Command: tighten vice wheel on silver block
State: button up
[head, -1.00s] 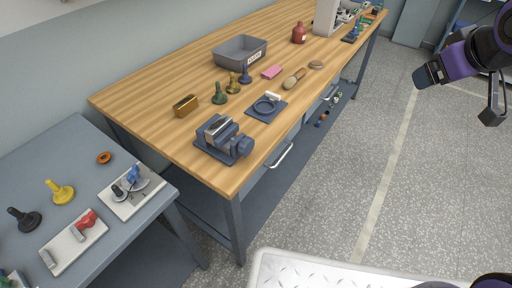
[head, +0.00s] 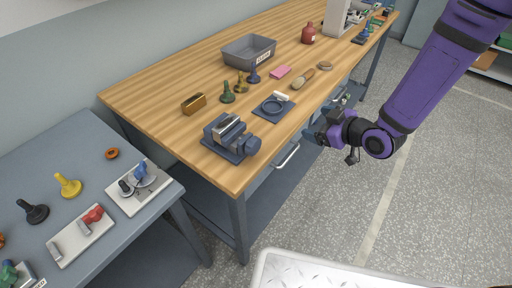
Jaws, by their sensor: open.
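The blue-grey vice (head: 223,132) stands near the front corner of the wooden bench. A silver block (head: 229,125) sits between its jaws; whether it is gripped tight I cannot tell. The vice wheel (head: 250,145) is the dark blue round part on the vice's right end, facing the bench's front edge. My gripper (head: 312,135) is at the right of the vice, apart from the wheel, just off the bench's front edge. It points left and holds nothing that I can see. Its fingers are small and dark here.
A drawer handle (head: 288,155) juts out below the front edge. A grey side table (head: 60,160) stands at left.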

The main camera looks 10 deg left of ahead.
jog(key=s+a+f+y, duration=0.3)
jog(key=s+a+f, duration=0.1)
jog(key=s+f, duration=0.1)
jog(key=y, duration=0.3)
send_near(257, 148)
jog(key=shift+g, duration=0.3)
jog(key=x, duration=1)
jog(key=shift+w+a, duration=0.1)
jog(key=shift+w, duration=0.05)
jog(key=shift+c, duration=0.4)
jog(key=c, duration=0.8)
jog(key=shift+c, duration=0.2)
jog(key=shift+m, duration=0.3)
